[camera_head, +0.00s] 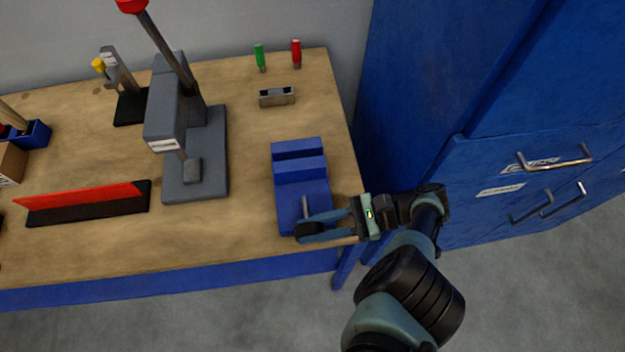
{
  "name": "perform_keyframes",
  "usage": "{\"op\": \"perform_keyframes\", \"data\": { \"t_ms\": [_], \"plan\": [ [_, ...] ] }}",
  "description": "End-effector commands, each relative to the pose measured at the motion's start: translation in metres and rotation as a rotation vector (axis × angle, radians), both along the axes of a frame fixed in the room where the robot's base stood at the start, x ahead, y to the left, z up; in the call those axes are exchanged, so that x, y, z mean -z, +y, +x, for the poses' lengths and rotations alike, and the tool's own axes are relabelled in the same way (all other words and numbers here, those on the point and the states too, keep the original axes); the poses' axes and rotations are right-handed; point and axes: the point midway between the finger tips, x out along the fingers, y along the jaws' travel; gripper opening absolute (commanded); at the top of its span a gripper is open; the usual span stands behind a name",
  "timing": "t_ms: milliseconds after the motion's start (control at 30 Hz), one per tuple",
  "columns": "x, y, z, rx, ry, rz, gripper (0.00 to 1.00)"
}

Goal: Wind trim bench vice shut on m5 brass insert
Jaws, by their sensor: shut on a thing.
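The blue bench vice (301,186) sits on the wooden bench near its front right corner. A slot shows between its raised jaw blocks, and I cannot make out a brass insert there. A short grey handle bar (305,206) stands at the vice's front end. My gripper (309,226) reaches in from the right, with its fingers shut on the vice handle. The fingers and their dark tips hide the lower part of the handle and the front of the vice.
A grey press (182,130) with a red-knobbed lever stands left of the vice. A small grey block (277,97) and green (260,57) and red (296,53) handled tools are behind. A blue cabinet (480,150) is close on the right.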

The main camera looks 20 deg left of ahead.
Motion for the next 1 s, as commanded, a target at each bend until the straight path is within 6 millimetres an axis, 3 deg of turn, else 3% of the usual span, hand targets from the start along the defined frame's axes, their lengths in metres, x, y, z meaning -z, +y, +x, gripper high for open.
{"op": "perform_keyframes", "data": {
  "t_ms": [400, 433, 600, 1000],
  "plan": [
    [0.0024, 0.0003, -0.0020, 0.000, 0.005, 0.000, 0.00],
    [0.0024, 0.0002, -0.0020, 0.000, 0.006, 0.000, 0.29],
    [0.0017, 0.0001, -0.0015, 0.000, 0.006, 0.001, 0.57],
    [-0.0011, 0.0000, -0.0013, 0.000, 0.004, 0.003, 0.57]
  ]
}}
